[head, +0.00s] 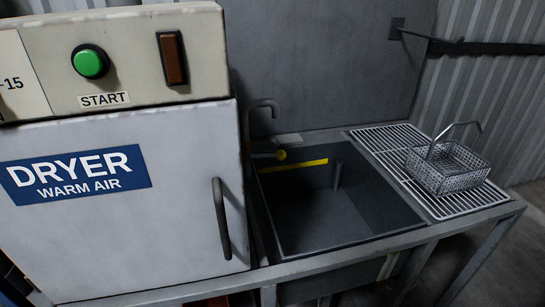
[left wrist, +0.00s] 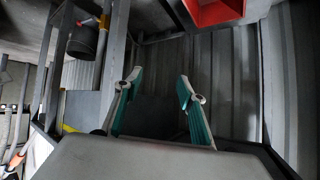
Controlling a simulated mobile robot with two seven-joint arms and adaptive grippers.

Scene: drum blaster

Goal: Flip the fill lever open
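A lever with a yellow round knob (head: 281,155) sits beside the dark hooked spout (head: 262,106) at the back left of the sink (head: 340,225) in the head view; I take it to be the fill lever. It lies roughly level, with its knob over the sink's left back corner. My left gripper (left wrist: 161,84) is open in the left wrist view, its two green-sided fingers apart with nothing between them. Neither gripper shows in the head view. The fill lever cannot be made out in the left wrist view.
The dryer cabinet (head: 110,220) stands close left of the sink, with a protruding handle (head: 221,218). A wire basket (head: 448,168) stands on the slatted drainboard (head: 400,145) at right. The sink looks empty. A red box-like thing (left wrist: 213,12) shows in the left wrist view.

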